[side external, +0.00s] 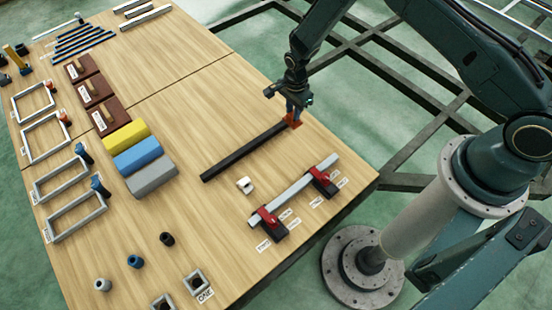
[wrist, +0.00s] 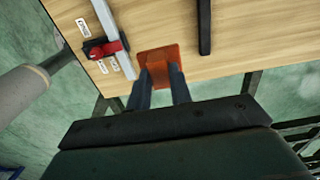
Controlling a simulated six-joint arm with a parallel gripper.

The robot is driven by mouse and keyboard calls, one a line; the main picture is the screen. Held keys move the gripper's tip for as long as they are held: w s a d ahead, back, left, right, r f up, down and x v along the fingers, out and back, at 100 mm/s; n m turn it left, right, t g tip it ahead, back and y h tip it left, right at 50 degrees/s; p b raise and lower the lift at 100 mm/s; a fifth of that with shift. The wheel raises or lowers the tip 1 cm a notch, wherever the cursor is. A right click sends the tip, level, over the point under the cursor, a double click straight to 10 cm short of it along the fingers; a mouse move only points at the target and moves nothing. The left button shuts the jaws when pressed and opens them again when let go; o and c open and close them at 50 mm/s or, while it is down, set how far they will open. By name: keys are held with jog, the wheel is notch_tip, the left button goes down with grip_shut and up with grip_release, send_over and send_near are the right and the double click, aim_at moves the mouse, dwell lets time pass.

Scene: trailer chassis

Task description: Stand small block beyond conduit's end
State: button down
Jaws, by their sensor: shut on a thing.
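A small orange-red block (side external: 293,120) is between the fingertips of my gripper (side external: 294,106), which is shut on it. It also shows in the wrist view (wrist: 160,54), at the tips of the two dark fingers (wrist: 159,78). A long black bar (side external: 244,151) lies on the table, and the block is by its far right end. The wrist view shows a gap sideways between the block and this bar (wrist: 204,25). A silver bar (side external: 295,199) sits in two red clamps. Which bar is the conduit I cannot tell, nor whether the block touches the table.
The red clamps (side external: 266,218) and a small white fitting (side external: 245,185) stand near the silver bar. Yellow, blue and grey blocks (side external: 138,158) and several frames (side external: 75,212) lie further left. The wooden table (side external: 205,110) is clear behind the black bar; its right edge is close to my gripper.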

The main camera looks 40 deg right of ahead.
jog(key=s+a, duration=0.4)
jog(key=a, duration=0.7)
jog(key=s+a, duration=0.5)
jog(key=a, duration=0.6)
jog(key=s+a, duration=0.4)
jog(key=a, duration=0.7)
notch_tip(320, 180, down, 16)
jog(key=shift+d, duration=0.1)
jog(key=shift+f, duration=1.85)
jog(key=shift+f, duration=0.15)
jog(key=c, duration=1.3)
grip_release()
jog(key=shift+o, duration=0.2)
